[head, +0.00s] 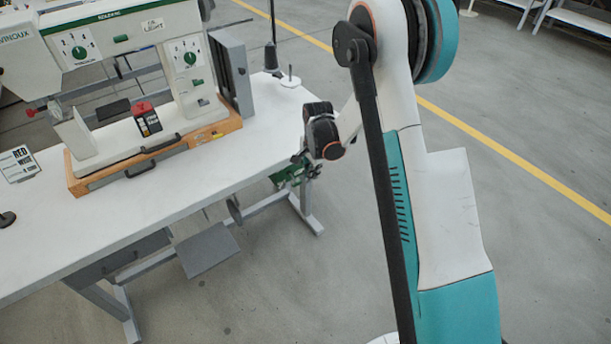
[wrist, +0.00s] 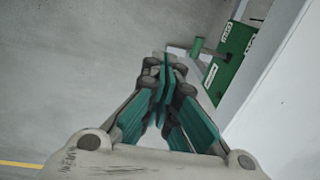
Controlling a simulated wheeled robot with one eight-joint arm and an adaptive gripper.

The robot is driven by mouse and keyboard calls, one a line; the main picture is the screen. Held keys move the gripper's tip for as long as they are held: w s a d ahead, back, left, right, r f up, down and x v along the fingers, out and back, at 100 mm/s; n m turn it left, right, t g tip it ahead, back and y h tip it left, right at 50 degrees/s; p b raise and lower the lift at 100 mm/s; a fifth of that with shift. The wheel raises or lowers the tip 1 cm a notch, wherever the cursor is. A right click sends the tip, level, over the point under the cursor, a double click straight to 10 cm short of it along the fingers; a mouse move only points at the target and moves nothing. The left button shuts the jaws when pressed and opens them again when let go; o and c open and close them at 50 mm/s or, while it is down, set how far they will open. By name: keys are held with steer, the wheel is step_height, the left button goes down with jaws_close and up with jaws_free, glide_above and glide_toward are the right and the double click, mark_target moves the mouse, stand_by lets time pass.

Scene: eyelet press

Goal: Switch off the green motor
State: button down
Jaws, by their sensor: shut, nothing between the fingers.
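The green motor (wrist: 231,62) is at the upper right in the wrist view, beside the white table edge. In the head view the green motor (head: 288,176) shows under the table's right end, partly hidden by the tabletop and my gripper. My gripper (wrist: 165,62) is shut and empty, its tips left of the motor and a little below the stub in the picture. I cannot tell whether it touches anything. The label text is too small to read.
A grey pedal plate (head: 207,250) hangs below the table. The floor right of the table is clear.

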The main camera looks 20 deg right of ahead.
steer(key=shift+s+d+r+p, duration=0.1)
steer(key=shift+s+r+p, duration=0.1)
steer(key=shift+s+r, duration=0.35)
steer(key=shift+s+d+r+p, duration=0.15)
steer(key=shift+s+r, duration=0.1)
steer(key=shift+r, duration=0.55)
steer(key=shift+s+r+p, duration=0.2)
steer(key=shift+s+r, duration=0.2)
steer(key=shift+r, duration=0.3)
